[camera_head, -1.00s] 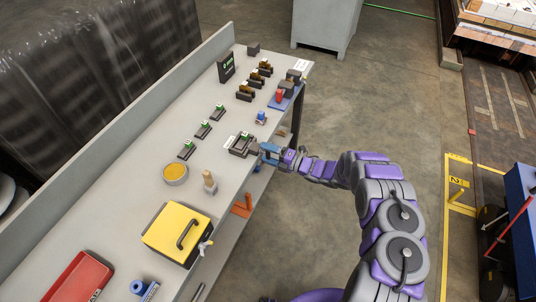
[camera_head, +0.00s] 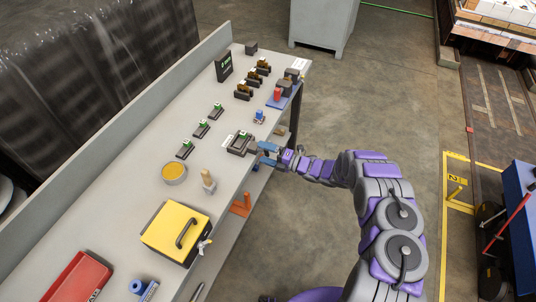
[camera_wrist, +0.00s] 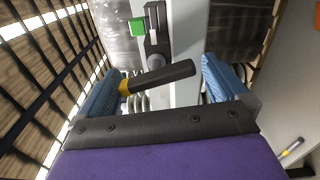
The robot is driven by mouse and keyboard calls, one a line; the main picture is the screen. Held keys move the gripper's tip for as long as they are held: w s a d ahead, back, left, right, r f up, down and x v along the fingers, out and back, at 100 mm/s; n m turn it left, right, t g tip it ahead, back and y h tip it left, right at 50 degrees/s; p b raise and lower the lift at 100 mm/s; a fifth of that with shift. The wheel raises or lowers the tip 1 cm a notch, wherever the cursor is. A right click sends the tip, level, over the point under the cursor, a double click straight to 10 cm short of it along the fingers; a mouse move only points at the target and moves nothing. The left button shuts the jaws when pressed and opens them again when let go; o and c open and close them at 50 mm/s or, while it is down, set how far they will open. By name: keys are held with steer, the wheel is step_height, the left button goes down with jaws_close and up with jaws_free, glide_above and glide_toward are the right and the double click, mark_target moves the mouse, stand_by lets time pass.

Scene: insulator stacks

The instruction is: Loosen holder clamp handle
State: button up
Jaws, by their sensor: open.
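My gripper (camera_wrist: 161,72) is open. In the head view my gripper (camera_head: 267,148) is just right of the holder, at the bench edge.
A yellow box (camera_head: 176,234), a round yellow dish (camera_head: 174,173) and a wooden-handled tool (camera_head: 208,183) stand nearer. A blue piece (camera_head: 259,117) is beyond. Open floor lies right of the bench.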

steer(key=p+v, duration=0.2)
steer(key=v, duration=1.5)
steer(key=shift+d, duration=0.2)
steer(key=shift+c, duration=0.2)
